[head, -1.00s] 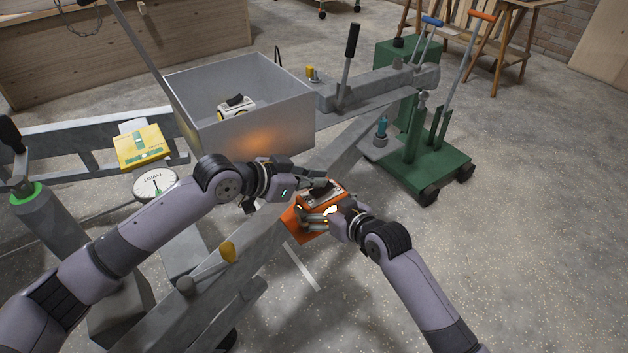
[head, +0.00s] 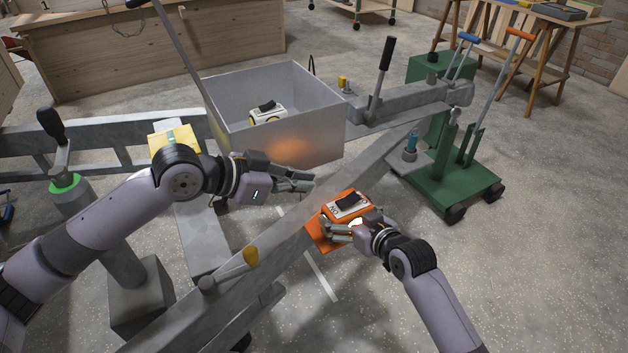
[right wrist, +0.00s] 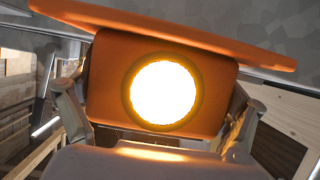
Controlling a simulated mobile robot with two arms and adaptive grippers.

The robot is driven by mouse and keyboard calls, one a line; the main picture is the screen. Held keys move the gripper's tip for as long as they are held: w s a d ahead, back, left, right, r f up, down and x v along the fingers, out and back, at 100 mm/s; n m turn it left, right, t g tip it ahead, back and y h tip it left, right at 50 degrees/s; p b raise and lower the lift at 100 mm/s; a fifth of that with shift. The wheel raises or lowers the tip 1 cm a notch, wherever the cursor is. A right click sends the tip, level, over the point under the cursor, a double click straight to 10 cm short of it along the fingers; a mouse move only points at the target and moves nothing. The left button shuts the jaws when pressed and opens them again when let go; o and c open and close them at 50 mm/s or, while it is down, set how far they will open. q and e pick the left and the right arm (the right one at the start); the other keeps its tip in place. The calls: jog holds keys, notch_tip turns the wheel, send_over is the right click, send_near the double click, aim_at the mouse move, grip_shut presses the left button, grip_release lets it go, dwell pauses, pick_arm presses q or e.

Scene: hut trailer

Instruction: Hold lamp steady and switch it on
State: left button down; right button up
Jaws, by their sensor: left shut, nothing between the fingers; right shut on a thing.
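The orange lamp (head: 346,202) is beside the grey trailer beam in the head view, with a pale plate and dark switch on its upper face. My right gripper (head: 330,233) is shut on the lamp's body. In the right wrist view, the lamp (right wrist: 210,75) sits between the two fingers and its round face glows bright white. An orange flange borders it there. My left gripper (head: 310,181) is shut and empty, up and left of the lamp and apart from it. The right fingers partly cover the lamp in the head view.
A grey metal box (head: 315,140) on the trailer holds a white and yellow device (head: 267,114) with a dark switch. A black-handled lever (head: 380,80) and a green wheeled jack (head: 455,180) stand to the right.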

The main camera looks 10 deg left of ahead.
dwell(0.3)
jog(key=o, duration=1.1)
